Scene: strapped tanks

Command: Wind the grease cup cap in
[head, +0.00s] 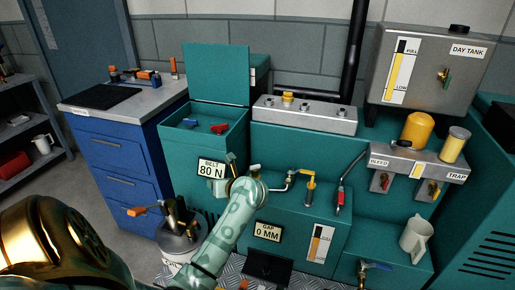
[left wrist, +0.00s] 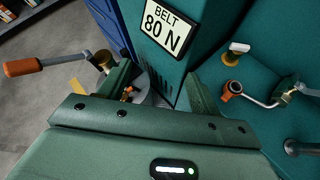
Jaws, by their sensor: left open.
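A small pale cap on a short stem (left wrist: 239,47) stands on the teal casing in the left wrist view, and seems to show in the head view (head: 254,168). I cannot tell for sure that it is the grease cup cap. My left gripper (head: 229,179) is beside the belt sign in the head view. In the left wrist view its two fingers (left wrist: 161,72) are apart with nothing between them, and the pale cap lies beyond and right of the right finger. My right gripper is not in view.
The belt sign (left wrist: 163,27) is ahead of the fingers. An orange-ringed fitting (left wrist: 233,87) with a bent lever is at right. An orange-handled crank (left wrist: 25,67) is at left.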

